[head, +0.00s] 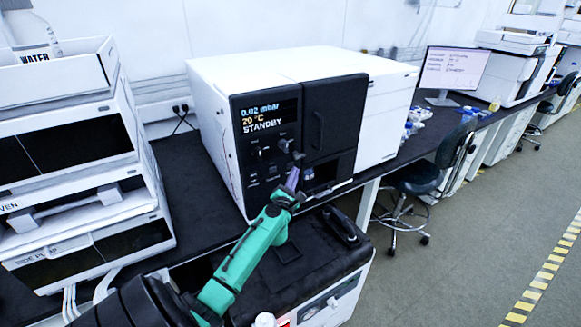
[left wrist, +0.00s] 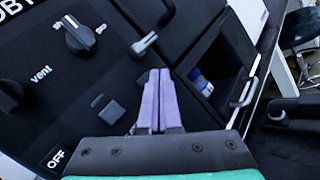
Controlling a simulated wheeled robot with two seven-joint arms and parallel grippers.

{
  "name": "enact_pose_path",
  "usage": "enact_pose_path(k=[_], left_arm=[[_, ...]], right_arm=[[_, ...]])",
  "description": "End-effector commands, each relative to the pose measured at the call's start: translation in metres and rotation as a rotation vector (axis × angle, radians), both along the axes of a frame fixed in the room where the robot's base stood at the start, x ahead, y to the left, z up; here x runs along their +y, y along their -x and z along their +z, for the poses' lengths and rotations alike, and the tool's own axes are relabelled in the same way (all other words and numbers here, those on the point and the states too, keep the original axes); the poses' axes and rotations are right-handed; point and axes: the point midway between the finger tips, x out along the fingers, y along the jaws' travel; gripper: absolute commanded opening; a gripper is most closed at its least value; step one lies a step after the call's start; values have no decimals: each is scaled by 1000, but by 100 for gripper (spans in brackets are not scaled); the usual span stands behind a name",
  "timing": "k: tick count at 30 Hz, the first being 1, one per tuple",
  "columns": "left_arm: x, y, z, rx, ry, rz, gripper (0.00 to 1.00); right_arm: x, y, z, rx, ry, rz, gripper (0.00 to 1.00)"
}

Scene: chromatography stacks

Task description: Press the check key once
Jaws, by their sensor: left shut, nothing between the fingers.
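A white instrument (head: 222,150) with a black front panel stands on the dark bench; its display (head: 268,115) reads 0.02 mbar, 20 °C, STANDBY. In the left wrist view, a small grey square key (left wrist: 111,111) sits on the panel; no check mark can be read on it. My left gripper (head: 292,178) is in front of the panel's lower right part. In the left wrist view, its purple fingers (left wrist: 158,76) are shut together and empty, to the right of the square key. Contact with the panel cannot be told. My right gripper is not in view.
A dark knob (left wrist: 76,38), a grey lever (left wrist: 145,45) and an OFF label (left wrist: 57,157) are around the fingers. An open recess with a handle (left wrist: 242,92) lies to the right. Stacked white modules (head: 150,190) stand left; a stool (head: 420,178) stands right.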

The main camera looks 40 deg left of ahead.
Motion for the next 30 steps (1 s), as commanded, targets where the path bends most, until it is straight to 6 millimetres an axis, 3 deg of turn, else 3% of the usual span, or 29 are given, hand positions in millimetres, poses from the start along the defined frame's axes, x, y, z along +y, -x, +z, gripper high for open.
enact_pose_path(k=[30], left_arm=[[8,-2,0,0,0,0,0]], right_arm=[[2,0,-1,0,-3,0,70]])
